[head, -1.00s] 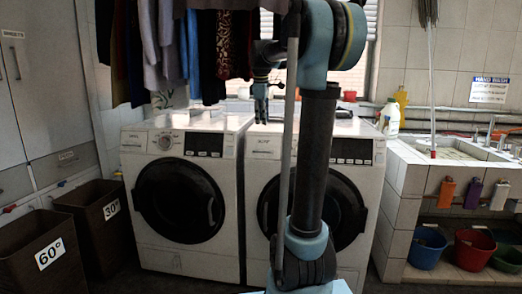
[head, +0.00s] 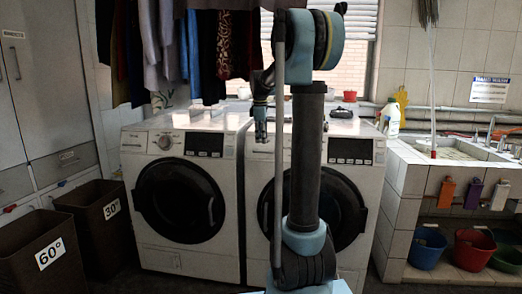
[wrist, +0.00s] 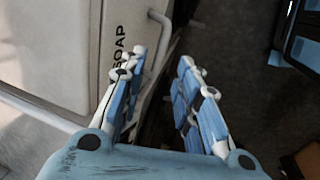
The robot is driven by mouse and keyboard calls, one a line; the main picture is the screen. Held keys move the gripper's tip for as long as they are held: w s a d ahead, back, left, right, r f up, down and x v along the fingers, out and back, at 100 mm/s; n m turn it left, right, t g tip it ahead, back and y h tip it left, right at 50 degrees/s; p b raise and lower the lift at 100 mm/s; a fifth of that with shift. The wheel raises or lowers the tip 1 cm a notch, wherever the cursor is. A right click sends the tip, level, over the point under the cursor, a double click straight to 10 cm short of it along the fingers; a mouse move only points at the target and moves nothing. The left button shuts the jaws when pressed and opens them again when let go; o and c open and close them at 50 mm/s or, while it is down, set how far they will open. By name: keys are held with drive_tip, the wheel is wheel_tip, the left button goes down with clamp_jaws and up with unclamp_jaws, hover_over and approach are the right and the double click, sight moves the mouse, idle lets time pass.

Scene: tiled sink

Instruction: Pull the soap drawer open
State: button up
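The soap drawer (wrist: 96,35) shows in the wrist view as a pale front panel with the word SOAP and a light bar handle (wrist: 163,45). In the head view, its front (head: 262,146) appears to be at the upper left of the right washing machine. My gripper (wrist: 160,68) is open and empty. In the wrist view, its blue fingers point toward the handle, whose lower end shows between the fingertips, nearer the left one. I cannot tell whether they touch. In the head view, my gripper (head: 260,130) hangs just above the drawer front, partly beside my arm.
The right washing machine (head: 352,178) has a dark round door, partly behind my arm. The left washing machine (head: 216,255) stands beside it. Clothes (head: 160,45) hang above. Brown bins (head: 101,225) stand at left, and a tiled sink (head: 398,212) at right.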

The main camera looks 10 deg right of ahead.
drive_tip(key=shift+x, duration=3.1)
clamp_jaws()
